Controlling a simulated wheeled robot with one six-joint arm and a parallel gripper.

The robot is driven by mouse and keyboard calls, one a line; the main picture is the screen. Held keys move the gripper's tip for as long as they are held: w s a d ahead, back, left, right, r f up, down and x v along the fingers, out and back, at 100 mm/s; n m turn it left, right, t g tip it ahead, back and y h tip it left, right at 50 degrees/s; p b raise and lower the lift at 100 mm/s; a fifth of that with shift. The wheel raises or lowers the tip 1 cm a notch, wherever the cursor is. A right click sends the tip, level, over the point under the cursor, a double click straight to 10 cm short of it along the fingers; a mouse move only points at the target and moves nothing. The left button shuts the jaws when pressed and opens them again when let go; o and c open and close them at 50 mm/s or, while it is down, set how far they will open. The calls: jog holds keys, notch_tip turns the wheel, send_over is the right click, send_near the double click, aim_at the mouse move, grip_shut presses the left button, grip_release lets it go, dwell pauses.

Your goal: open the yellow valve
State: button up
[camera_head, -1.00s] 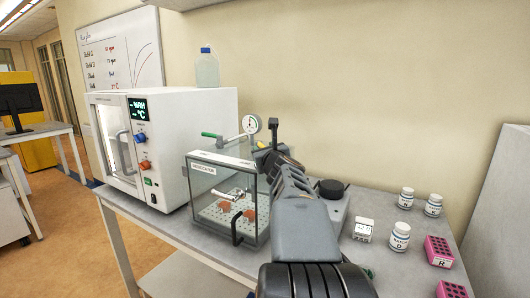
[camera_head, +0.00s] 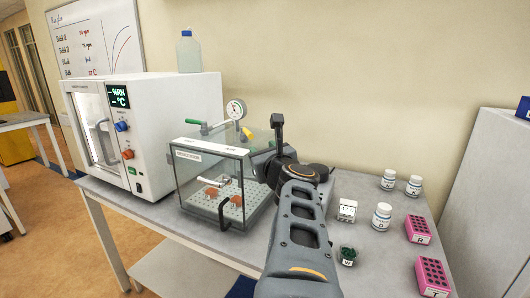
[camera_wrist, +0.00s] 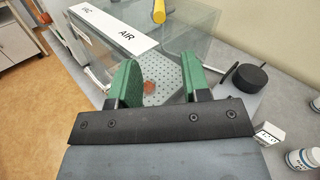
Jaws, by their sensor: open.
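The yellow valve (camera_head: 247,133) is a small handle on top of the clear desiccator box (camera_head: 206,194), right of the pressure gauge (camera_head: 236,109). In the wrist view the yellow handle (camera_wrist: 159,11) shows at the top edge, partly cut off. My gripper (camera_wrist: 160,72) has two green fingers, spread apart with nothing between them. Its fingers are above the box lid, and the handle appears beyond their tips, apart from them.
A green-handled valve (camera_head: 192,122) sits left of the gauge. A white oven (camera_head: 150,130) stands left of the box. Right of my arm are white bottles (camera_head: 382,216), a small white box (camera_head: 347,210), a green-filled jar (camera_head: 347,256) and pink racks (camera_head: 418,229).

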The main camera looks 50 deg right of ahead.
jog(key=shift+s+a, duration=0.2)
jog(key=shift+s, duration=0.1)
